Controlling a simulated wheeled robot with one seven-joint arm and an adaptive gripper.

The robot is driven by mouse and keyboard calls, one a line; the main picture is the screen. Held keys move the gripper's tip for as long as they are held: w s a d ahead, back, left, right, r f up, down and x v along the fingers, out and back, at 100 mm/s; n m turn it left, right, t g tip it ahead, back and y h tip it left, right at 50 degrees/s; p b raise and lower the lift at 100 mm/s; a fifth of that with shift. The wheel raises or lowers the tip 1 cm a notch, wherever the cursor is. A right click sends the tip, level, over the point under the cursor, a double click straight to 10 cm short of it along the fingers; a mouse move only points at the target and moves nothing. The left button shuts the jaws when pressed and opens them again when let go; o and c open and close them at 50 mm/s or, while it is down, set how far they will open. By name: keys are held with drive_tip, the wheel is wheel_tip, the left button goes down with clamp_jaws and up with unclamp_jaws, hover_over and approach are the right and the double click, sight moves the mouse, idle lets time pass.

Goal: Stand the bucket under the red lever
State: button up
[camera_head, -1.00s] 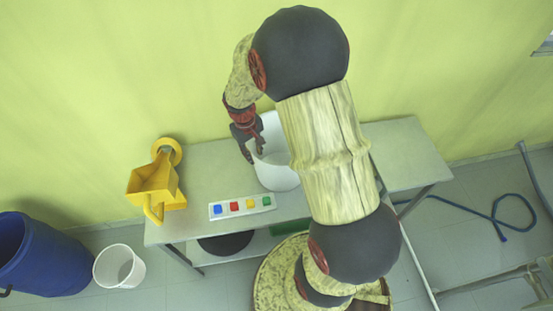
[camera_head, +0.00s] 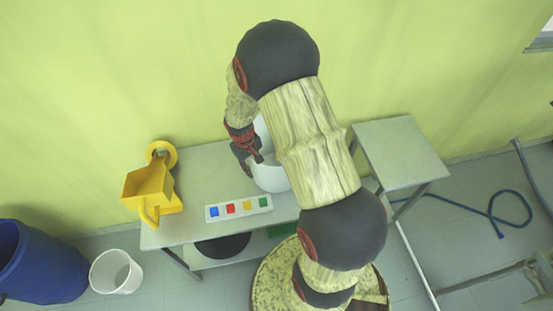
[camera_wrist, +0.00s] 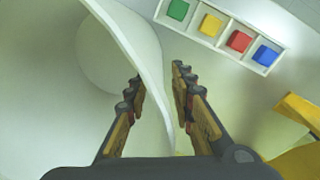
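A white bucket (camera_head: 272,180) stands upright on the table behind my arm. It fills the left of the wrist view, where its thin wall (camera_wrist: 128,40) runs between my fingers. My gripper (camera_head: 256,160) points down at the bucket's rim. In the wrist view my gripper (camera_wrist: 158,85) is open, with one finger inside the bucket and the other outside. A gap shows beside the wall, so the fingers do not look closed on it. A red square piece (camera_head: 231,209) sits in a white strip; it also shows in the wrist view (camera_wrist: 239,41). No clear lever shape is visible on it.
The white strip (camera_head: 240,213) also holds blue, yellow and green pieces, in front of the bucket. A yellow funnel-like device (camera_head: 150,187) stands at the table's left end. Another white bucket (camera_head: 115,272) and a blue barrel (camera_head: 40,262) stand on the floor. The right tabletop (camera_head: 400,150) is clear.

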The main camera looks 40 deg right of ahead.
drive_tip(key=shift+c, duration=1.2)
clamp_jaws()
